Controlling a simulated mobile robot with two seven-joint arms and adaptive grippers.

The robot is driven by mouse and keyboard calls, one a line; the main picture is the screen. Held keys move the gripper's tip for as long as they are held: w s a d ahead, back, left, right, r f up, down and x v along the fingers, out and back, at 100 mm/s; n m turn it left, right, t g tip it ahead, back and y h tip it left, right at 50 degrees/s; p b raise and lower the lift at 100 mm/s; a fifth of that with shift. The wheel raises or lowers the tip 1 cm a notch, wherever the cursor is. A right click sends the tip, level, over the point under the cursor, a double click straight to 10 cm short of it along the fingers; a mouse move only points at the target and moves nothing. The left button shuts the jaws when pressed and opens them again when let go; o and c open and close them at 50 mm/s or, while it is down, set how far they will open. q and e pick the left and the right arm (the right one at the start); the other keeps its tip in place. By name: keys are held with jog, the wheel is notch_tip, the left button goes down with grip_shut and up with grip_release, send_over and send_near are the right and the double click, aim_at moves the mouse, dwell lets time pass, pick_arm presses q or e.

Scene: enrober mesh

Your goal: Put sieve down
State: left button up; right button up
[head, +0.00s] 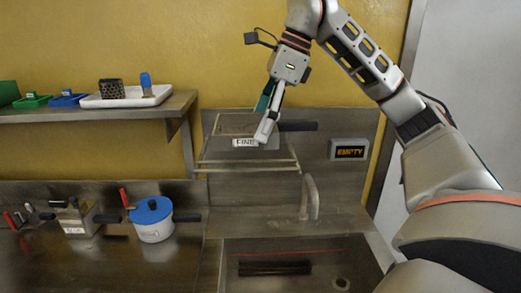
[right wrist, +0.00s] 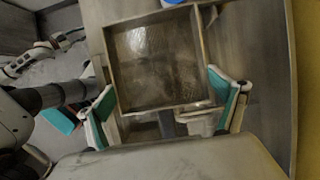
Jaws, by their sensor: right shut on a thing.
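The sieve (head: 237,128) is a shallow square metal frame with a white FINE label and a dark handle reaching right. It shows against the steel back panel, over a thin-railed rack (head: 246,170); I cannot tell whether it touches the rack. My right gripper (head: 267,131) comes down from above and is shut on the sieve near its label and handle. In the right wrist view, the square frame (right wrist: 201,45) lies beyond the teal-padded fingers (right wrist: 170,112); the exact contact is unclear. My left gripper does not show in the head view.
A tap (head: 309,198) and sink stand below the rack. An EMPTY sign (head: 349,149) hangs at right. A blue-lidded pot (head: 152,220) and a metal container (head: 76,219) stand at left. A shelf (head: 100,114) above carries a white tray (head: 125,99) and small bins.

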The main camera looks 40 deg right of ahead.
aim_at(281, 121)
notch_tip(281, 121, down, 7)
dwell(0.6)
jog(key=o, duration=0.9)
jog(key=shift+c, duration=0.2)
jog(key=v, duration=1.2)
jog(key=shift+r, duration=0.1)
jog(key=shift+s, duration=0.1)
